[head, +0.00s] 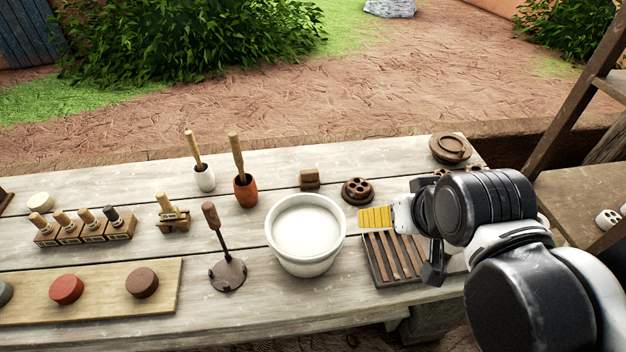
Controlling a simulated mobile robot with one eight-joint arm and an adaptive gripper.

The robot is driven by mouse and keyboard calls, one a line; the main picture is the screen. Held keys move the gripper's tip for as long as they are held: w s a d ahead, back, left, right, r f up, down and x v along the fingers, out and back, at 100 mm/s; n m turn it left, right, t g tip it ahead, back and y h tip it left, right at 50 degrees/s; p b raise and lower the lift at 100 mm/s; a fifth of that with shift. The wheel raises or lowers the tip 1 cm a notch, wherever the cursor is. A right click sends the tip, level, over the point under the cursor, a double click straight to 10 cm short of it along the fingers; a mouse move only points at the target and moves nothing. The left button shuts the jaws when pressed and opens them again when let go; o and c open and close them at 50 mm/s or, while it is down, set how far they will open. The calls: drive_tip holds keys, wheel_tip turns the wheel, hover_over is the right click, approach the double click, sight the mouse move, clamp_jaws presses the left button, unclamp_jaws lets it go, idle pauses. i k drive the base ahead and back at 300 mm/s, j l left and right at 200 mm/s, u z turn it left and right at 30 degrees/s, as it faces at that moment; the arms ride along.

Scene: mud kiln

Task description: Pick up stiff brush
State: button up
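My gripper (378,217) reaches in from the right, above the slatted wooden rack (410,257). A yellow ridged piece shows at its white front end, pointing left. My arm hides much of the gripper, so I cannot tell whether it is open or shut. I cannot tell for sure which thing is the stiff brush. Wooden handles stand upright in a white cup (204,181) and a terracotta pot (246,192) at the back; their lower ends are hidden. A short wooden-handled tool (168,203) rests on a small stand, left of and apart from my gripper.
A white bucket (306,265) stands just left of the slatted rack. A long-handled tool (228,272) stands left of it. Several handled tools fill a wooden block (72,237). A dark holed disc (358,190) and a round lidded piece (450,149) lie at the back right.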

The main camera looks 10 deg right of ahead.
sight(308, 179)
drive_tip(key=l+u, duration=0.15)
drive_tip(key=u, duration=0.25)
drive_tip(key=i+l+u, duration=0.1)
drive_tip(key=u, duration=0.35)
drive_tip(key=l+u, duration=0.2)
drive_tip(key=u, duration=0.2)
drive_tip(key=l+u, duration=0.2)
drive_tip(key=u, duration=0.25)
